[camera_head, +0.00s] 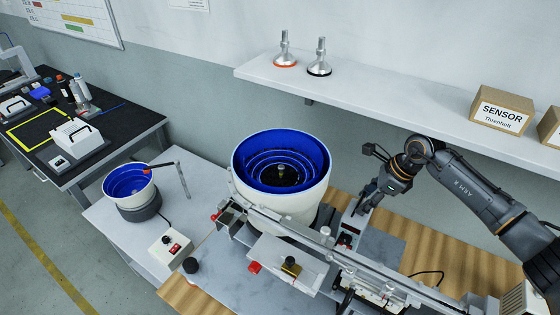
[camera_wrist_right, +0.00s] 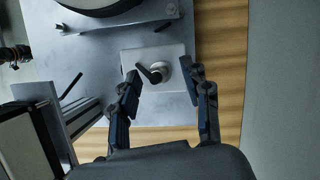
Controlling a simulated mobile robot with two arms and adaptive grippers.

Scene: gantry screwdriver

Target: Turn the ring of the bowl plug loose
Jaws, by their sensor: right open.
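The big vibratory bowl (camera_head: 262,190), white outside and blue inside, stands in the middle of the head view. My right gripper (camera_head: 366,206) points down over this box. In the right wrist view, a dark plug with a round metal ring (camera_wrist_right: 158,71) sits on a light grey plate or box top (camera_wrist_right: 142,55). My right gripper (camera_wrist_right: 163,77) is open, with one finger on each side of the plug and apart from it. My left gripper is not in view.
A rail assembly (camera_head: 330,245) runs right of the big bowl. A small blue bowl (camera_head: 130,183) stands left. A wall shelf (camera_head: 400,110) with two suction cups and a sensor box (camera_head: 500,108) is behind. The wooden table top (camera_head: 440,262) is partly bare.

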